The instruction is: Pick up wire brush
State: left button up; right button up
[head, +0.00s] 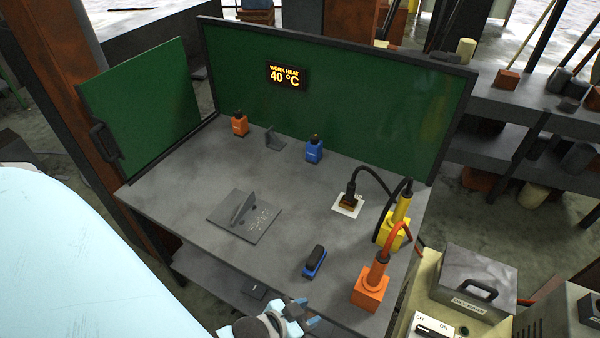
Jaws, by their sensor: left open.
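A small blue tool with a black top (315,261) lies on the grey worktable (165,185), near its front right. It looks like the wire brush, though its bristles cannot be made out. My left gripper (306,312) is at the bottom edge of the head view, partly cut off. It is open and empty, in front of the blue tool and apart from it. My right gripper is not in view.
An orange-based tool (371,287) and a yellow-based tool (393,233) with cables stand right of the blue tool. A metal plate with an upright fin (242,216) lies left. Green panels (370,110) close off the back. Orange (239,125) and blue bottles (314,151) stand behind.

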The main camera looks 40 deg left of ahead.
aim_at(314, 261)
jog(key=j, duration=1.95)
